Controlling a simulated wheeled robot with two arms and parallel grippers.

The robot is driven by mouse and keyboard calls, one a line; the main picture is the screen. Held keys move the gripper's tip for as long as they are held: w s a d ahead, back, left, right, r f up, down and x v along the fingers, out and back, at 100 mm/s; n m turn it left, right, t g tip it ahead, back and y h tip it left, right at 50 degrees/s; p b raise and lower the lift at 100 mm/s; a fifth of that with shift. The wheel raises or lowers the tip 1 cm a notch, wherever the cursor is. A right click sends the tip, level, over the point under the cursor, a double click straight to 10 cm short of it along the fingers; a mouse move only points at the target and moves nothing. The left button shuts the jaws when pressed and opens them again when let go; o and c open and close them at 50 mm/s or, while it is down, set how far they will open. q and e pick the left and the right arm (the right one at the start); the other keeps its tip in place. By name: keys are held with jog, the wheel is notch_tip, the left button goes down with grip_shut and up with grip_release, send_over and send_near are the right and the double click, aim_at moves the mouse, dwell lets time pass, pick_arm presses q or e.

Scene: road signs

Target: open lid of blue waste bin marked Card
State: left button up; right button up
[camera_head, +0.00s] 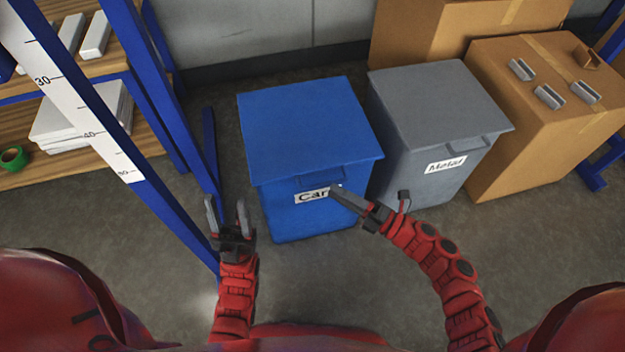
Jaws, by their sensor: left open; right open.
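The blue waste bin (290,212) stands on the floor at the middle, its label reading "Car" with the end covered by a finger of my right gripper. Its blue lid (305,120) lies flat and closed, with a handle (335,176) on the front edge. My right gripper (370,191) is open and empty in front of the bin's right front, one finger overlapping the label. I cannot tell whether it touches the bin. My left gripper (225,202) is open and empty, to the left of the bin and apart from it.
A grey bin (435,105) marked Metal stands close on the right. Cardboard boxes (545,95) stand beyond it, with small metal pieces on top. A blue-framed shelf (165,120) stands at the left. A wall is behind; the floor in front is clear.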

jog(key=b+x, duration=0.1)
jog(key=x, duration=0.7)
grip_shut()
dwell(1.2)
